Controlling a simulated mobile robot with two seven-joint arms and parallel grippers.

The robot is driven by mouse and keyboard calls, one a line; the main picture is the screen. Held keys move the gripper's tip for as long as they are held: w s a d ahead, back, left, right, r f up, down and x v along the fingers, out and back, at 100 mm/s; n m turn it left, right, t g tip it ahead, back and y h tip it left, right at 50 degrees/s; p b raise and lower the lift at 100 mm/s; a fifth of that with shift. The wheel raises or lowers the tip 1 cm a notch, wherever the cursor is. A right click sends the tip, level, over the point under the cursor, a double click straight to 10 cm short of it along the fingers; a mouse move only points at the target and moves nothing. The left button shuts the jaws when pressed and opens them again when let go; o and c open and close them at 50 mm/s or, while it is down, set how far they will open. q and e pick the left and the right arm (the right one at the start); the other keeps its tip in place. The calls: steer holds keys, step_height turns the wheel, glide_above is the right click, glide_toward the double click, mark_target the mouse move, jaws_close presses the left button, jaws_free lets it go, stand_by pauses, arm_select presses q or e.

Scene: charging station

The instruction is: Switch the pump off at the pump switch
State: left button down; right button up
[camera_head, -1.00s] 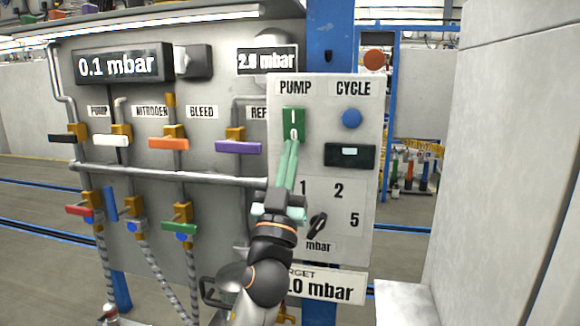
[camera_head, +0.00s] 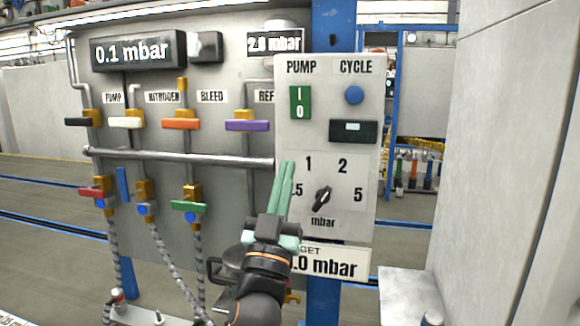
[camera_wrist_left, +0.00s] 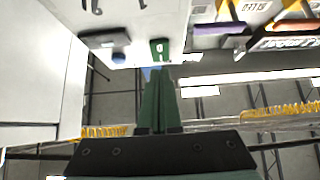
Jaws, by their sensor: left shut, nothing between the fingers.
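The pump switch (camera_head: 300,102) is a green rocker marked I and 0, under the word PUMP on the light grey control panel (camera_head: 335,148). It also shows in the left wrist view (camera_wrist_left: 160,48), just beyond the fingertips. My left gripper (camera_head: 287,165) is shut and empty. In the head view its green fingers point up, with their tips below the switch and apart from it in the picture. The rocker is fully in sight in the head view; which side is pressed in is too small to tell. My right gripper is not in view.
A blue CYCLE button (camera_head: 354,95) and a dark box with a small display (camera_head: 353,131) sit right of the switch. A black mbar knob (camera_head: 322,198) is lower down. Coloured valve handles and a pipe (camera_head: 180,158) lie left. A pale wall (camera_head: 500,150) stands right.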

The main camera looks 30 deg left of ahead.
arm_select(q)
steer(key=b+v, duration=0.1)
steer(key=v, duration=0.1)
steer(key=shift+s+f, duration=0.15)
steer(key=shift+f, duration=0.2)
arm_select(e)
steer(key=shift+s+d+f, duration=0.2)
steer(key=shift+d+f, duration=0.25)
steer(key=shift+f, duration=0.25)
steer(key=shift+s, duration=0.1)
